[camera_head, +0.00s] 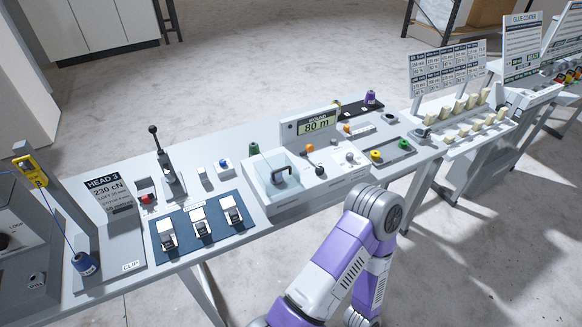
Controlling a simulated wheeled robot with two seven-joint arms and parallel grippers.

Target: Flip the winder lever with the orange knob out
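The winder unit (354,175) is a pale box on the bench, with a display (316,126) reading 80 m behind it. A lever with an orange knob (309,148) stands on its top, just in front of the display. A second small orange piece (346,128) shows to the right of the display. Which way the lever is thrown is too small to tell. A purple and white arm of mine is folded in front of the bench, right of centre, apart from the lever. Neither gripper shows.
A clear-sided bin with a dark handle (282,176) adjoins the winder on the left. A blue mat (185,246) with several clips lies further left, near a tall black-knobbed lever (154,130). Yellow and green spools (376,155) sit to the right. Open floor lies behind.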

